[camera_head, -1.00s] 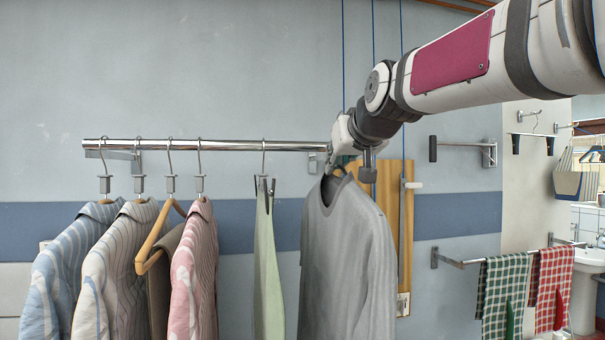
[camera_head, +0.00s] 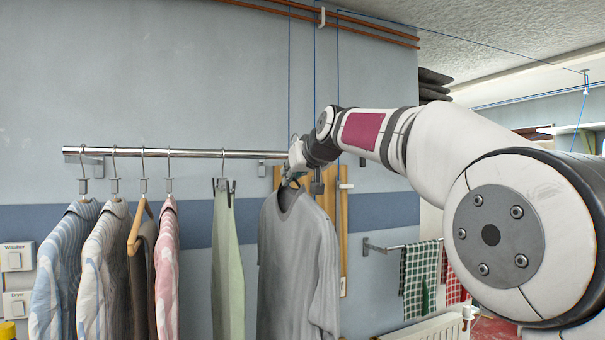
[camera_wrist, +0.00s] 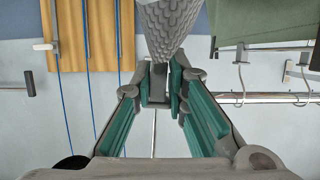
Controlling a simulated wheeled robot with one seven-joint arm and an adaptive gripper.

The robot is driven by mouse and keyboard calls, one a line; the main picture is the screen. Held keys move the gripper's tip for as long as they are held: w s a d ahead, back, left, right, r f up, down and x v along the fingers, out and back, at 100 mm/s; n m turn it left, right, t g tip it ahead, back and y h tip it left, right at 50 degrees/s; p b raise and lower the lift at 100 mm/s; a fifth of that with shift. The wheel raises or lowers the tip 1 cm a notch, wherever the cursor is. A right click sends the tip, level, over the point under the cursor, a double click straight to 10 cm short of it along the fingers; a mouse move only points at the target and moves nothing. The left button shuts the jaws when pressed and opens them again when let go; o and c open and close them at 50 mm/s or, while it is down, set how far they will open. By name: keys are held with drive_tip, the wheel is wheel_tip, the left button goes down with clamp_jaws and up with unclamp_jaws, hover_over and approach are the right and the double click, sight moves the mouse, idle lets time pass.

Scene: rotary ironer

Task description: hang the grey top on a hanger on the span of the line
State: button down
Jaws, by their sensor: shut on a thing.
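The grey top (camera_head: 300,265) hangs from a hanger in front of the wall, beside the right end of the chrome rail. My gripper (camera_head: 290,182) is at the hanger's top, just above the collar. In the wrist view my gripper (camera_wrist: 160,85) is shut on the grey block of the hanger (camera_wrist: 157,88), and the top's grey cloth (camera_wrist: 170,28) hangs beyond it. The hanger's hook is mostly hidden by the gripper. A thin blue line (camera_head: 460,45) spans from the wall toward a fitting at the upper right; blue cords also run down the wall.
A wooden board (camera_head: 333,210) is behind my gripper. Checked towels (camera_head: 418,275) hang on a bar above a radiator (camera_head: 430,328).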

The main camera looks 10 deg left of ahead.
drive_tip(key=shift+s+d+r, duration=0.1)
drive_tip(key=shift+d, duration=0.05)
drive_tip(key=shift+s+d+p, duration=0.4)
drive_tip(key=shift+s+p, duration=0.05)
drive_tip(key=shift+s, duration=0.25)
drive_tip(key=shift+s+d+p, duration=0.25)
drive_tip(key=shift+s+d, duration=0.35)
drive_tip(key=shift+s, duration=0.35)
drive_tip(key=shift+s+d+p, duration=0.2)
drive_tip(key=shift+s+d, duration=0.4)
drive_tip(key=shift+s, duration=0.3)
drive_tip(key=s+d+b, duration=0.1)
drive_tip(key=s+d, duration=1)
drive_tip(key=s, duration=0.5)
drive_tip(key=s+d+b, duration=0.1)
drive_tip(key=s+d, duration=0.9)
drive_tip(key=s, duration=0.6)
drive_tip(key=shift+d, duration=0.35)
drive_tip(key=shift+w, duration=0.1)
